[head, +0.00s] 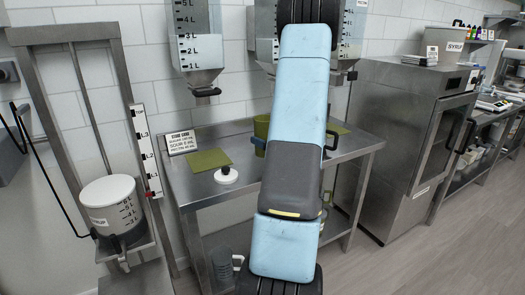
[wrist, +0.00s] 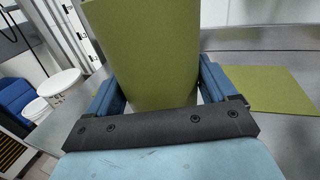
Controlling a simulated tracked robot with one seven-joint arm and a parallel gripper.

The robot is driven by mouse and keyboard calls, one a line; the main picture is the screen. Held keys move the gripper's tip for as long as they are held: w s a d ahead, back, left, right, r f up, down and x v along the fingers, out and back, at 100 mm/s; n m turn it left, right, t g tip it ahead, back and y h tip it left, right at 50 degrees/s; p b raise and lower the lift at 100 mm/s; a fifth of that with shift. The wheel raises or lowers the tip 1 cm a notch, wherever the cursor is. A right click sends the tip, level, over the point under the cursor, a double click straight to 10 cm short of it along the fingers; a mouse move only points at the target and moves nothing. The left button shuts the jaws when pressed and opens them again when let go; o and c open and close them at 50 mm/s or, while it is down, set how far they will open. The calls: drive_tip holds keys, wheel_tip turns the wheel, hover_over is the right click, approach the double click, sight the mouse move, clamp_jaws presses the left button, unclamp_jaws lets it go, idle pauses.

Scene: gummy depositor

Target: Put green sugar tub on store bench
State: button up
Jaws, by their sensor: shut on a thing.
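The green sugar tub (wrist: 140,50) stands between the two blue fingers of my gripper (wrist: 158,90) in the wrist view, and the gripper is shut on it. In the head view only the left edge of the tub (head: 262,125) shows, since my arm hides the rest. My gripper is over the back part of a steel bench (head: 235,196). I cannot tell whether the tub's base touches the bench top.
A small sign (head: 181,142) and a white round knob-like item (head: 226,175) are on the bench. Clear graduated hoppers (head: 195,40) hang above it. A white syrup bucket (head: 112,205) sits on a lift frame at left. A steel cabinet (head: 400,150) stands at right.

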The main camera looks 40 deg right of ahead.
drive_tip(key=shift+w+f, duration=1.3)
drive_tip(key=shift+f, duration=0.2)
drive_tip(key=shift+w+f, duration=0.15)
drive_tip(key=shift+f, duration=1.5)
drive_tip(key=shift+f, duration=0.1)
drive_tip(key=o, duration=1.4)
drive_tip(key=shift+o, duration=0.2)
